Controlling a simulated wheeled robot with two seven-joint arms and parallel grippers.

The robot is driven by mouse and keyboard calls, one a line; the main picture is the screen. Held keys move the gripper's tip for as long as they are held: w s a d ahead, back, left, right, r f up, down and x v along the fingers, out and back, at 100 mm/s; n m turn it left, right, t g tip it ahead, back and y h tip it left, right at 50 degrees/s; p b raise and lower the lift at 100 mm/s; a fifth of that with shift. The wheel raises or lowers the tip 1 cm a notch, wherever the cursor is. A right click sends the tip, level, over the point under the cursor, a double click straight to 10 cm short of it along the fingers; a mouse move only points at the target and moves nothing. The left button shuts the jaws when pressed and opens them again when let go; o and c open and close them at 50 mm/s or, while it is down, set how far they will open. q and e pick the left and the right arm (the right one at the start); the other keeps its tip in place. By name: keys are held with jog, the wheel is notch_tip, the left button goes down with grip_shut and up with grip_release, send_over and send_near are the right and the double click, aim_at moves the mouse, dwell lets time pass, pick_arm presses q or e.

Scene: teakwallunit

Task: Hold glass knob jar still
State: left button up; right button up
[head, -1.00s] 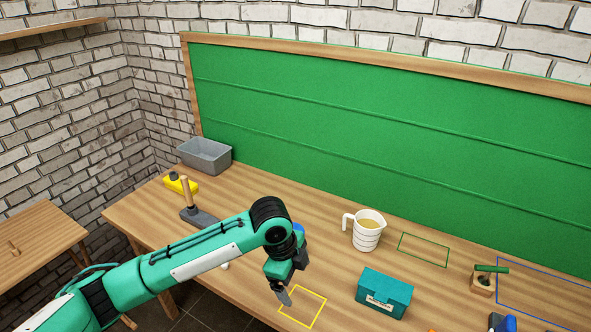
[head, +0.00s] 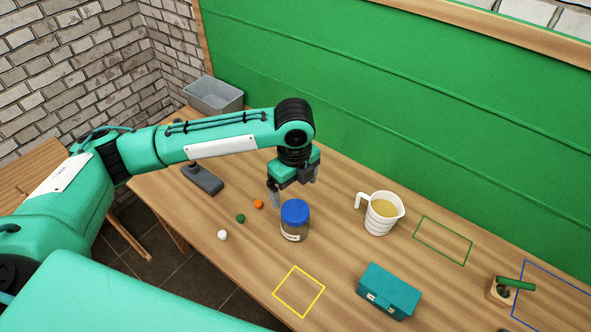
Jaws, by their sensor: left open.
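The glass jar (head: 294,230) has a blue lid and a pale label. It stands upright on the wooden bench, left of the measuring jug. My left gripper (head: 294,187) is open and points down just behind and above the jar, one finger to the left of the lid and one to the right. The fingers look empty, and I cannot tell whether either touches the jar. My right gripper is not in view.
White (head: 222,235), green (head: 241,218) and orange (head: 258,203) balls lie left of the jar. A measuring jug (head: 382,215), a teal box (head: 388,291) and a green-handled tool (head: 507,288) stand to the right. The yellow outline (head: 299,291) is empty. A grey bin (head: 213,96) stands far back.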

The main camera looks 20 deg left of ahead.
aim_at(295, 210)
pick_arm(q)
notch_tip(295, 210, down, 9)
jog(key=shift+r+p, duration=0.1)
jog(key=shift+p, duration=0.55)
jog(key=shift+c, duration=0.3)
